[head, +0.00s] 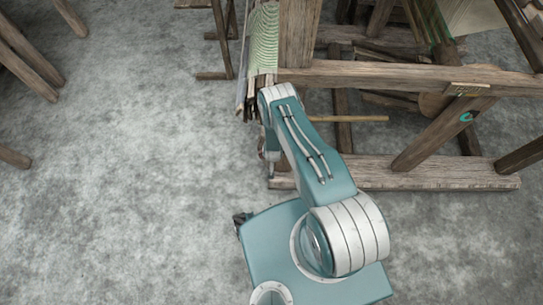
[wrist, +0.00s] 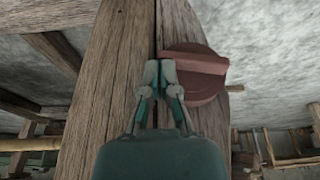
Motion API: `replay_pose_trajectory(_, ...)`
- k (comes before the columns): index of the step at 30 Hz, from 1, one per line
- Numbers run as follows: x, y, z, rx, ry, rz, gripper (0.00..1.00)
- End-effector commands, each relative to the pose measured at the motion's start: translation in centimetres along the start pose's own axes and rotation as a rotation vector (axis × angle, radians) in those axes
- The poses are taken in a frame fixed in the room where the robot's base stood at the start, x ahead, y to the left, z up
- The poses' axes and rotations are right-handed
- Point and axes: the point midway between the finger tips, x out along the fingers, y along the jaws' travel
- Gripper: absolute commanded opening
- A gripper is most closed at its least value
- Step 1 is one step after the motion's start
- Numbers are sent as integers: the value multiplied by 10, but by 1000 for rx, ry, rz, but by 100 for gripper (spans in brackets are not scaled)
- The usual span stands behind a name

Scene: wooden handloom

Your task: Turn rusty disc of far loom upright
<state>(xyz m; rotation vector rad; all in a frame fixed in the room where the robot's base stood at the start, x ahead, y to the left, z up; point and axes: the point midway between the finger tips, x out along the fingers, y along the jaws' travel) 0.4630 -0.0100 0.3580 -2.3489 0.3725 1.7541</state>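The rusty disc (wrist: 205,88) shows in the wrist view, reddish brown, on the face of a wooden post (wrist: 105,80). A raised bar (wrist: 200,62) crosses the disc and lies roughly level in this picture. My gripper (wrist: 160,72) is just left of the disc, its two fingertips close together with nothing seen between them. The right fingertip overlaps the disc's left edge; I cannot tell whether it touches. In the head view the disc and my fingers are hidden behind my arm. The wooden loom (head: 400,76) stands at the upper right.
A lower loom beam (head: 430,172) runs near the floor to the right of my arm, with a slanted brace (head: 440,135) above it. Pale green cloth (head: 263,40) hangs at the loom's left end.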

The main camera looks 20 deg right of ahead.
Motion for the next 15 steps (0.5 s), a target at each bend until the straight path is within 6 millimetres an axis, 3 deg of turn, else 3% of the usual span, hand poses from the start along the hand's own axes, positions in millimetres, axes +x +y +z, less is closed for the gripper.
replay_pose_trajectory(15, 5, 4, 2, 35, -2, -113, 0)
